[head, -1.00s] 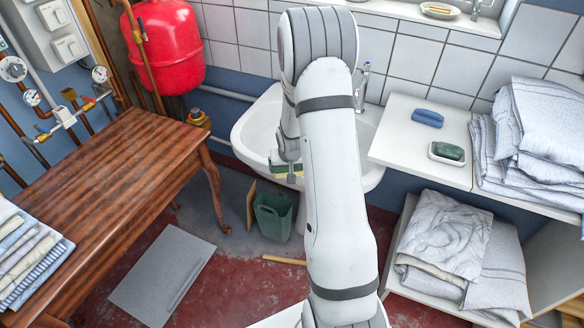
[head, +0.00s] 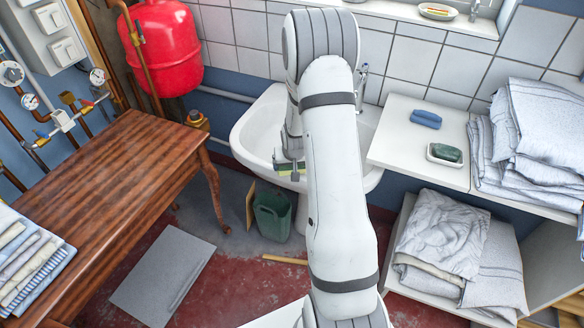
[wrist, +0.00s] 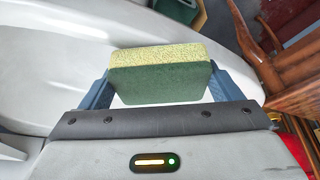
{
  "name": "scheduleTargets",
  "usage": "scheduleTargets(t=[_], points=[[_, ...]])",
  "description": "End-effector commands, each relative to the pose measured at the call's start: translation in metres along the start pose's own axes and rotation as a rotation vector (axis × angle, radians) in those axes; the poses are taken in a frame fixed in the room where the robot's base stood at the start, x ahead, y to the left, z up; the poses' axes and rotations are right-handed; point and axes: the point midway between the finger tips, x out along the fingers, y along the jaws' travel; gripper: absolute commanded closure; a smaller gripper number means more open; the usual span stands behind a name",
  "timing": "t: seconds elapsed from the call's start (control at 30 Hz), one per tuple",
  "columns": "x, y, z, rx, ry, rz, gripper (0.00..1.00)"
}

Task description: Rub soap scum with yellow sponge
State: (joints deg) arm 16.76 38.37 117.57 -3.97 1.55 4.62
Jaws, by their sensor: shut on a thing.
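My gripper (wrist: 161,72) is shut on the yellow sponge (wrist: 158,58), which has a yellow layer and a dark green layer. Its blue fingers press the sponge's two ends. In the head view my gripper (head: 289,167) is at the front left rim of the white sink (head: 246,134), beside my forearm. In the wrist view the white sink surface (wrist: 50,75) lies behind and left of the sponge. I cannot tell whether the sponge touches it. No soap scum can be made out; my arm hides much of the basin.
A wooden table (head: 120,190) is at left. A white shelf (head: 395,137) at right holds a blue object (head: 426,118), a dish with green soap (head: 445,153) and folded cloths (head: 540,130). A tap (head: 361,85) rises behind my arm.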

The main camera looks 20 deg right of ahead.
Motion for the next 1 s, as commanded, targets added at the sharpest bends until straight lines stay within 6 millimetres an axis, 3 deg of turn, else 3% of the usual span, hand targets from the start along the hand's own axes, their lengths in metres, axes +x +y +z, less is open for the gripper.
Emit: scheduleTargets(t=[0.5,0.63,1.0], points=[[0.002,-0.011,0.013,0.006,-0.003,0.013,0.44],[-0.025,-0.013,0.001,0.012,0.001,0.004,0.44],[-0.053,-0.011,-0.010,0.009,-0.003,0.007,0.44]])
